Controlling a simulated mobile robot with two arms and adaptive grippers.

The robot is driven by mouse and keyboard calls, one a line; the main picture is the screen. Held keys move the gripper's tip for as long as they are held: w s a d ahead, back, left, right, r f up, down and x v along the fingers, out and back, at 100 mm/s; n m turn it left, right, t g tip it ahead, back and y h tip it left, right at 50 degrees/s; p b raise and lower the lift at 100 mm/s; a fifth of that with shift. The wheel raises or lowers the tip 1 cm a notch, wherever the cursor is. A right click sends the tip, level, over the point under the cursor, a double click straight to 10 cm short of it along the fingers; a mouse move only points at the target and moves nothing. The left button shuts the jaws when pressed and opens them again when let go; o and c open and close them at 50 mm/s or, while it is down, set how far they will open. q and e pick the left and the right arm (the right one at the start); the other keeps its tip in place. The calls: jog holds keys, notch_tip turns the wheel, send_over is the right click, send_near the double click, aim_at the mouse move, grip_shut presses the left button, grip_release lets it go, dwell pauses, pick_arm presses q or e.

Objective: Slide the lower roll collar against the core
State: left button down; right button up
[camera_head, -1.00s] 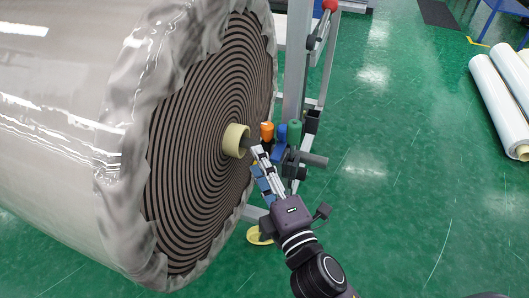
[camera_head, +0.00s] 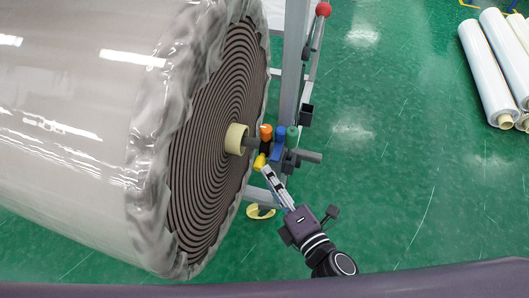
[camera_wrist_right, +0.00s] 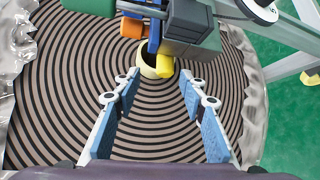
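The large wrapped roll (camera_head: 90,120) shows its dark spiral end, with a cream core (camera_head: 236,139) at its middle. A grey shaft (camera_head: 250,143) sticks out of the core. The collar (camera_head: 278,152) sits on the shaft, apart from the core, with orange, blue, green and yellow knobs. My right gripper (camera_head: 267,172) is just below the collar. In the right wrist view, its two fingers (camera_wrist_right: 160,92) are spread and empty. The yellow knob (camera_wrist_right: 165,67) lies just beyond the fingertips, partly in front of the core (camera_wrist_right: 147,62). My left gripper is not in view.
A grey upright post (camera_head: 294,65) and a thinner rail with a red ball (camera_head: 323,9) stand behind the collar. Several white rolls (camera_head: 488,70) lie on the green floor at the right. The floor (camera_head: 400,160) between is clear.

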aim_at(259, 165)
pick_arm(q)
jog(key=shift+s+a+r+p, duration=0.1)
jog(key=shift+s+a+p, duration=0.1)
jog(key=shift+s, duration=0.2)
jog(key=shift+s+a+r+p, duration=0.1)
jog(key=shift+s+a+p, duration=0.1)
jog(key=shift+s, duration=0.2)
pick_arm(e)
jog(key=shift+f+x, duration=0.25)
jog(key=shift+x, duration=1.55)
jog(key=shift+f+x, duration=0.2)
jog(key=shift+x, duration=1.65)
jog(key=shift+s, duration=0.1)
jog(key=shift+c, duration=0.2)
grip_shut()
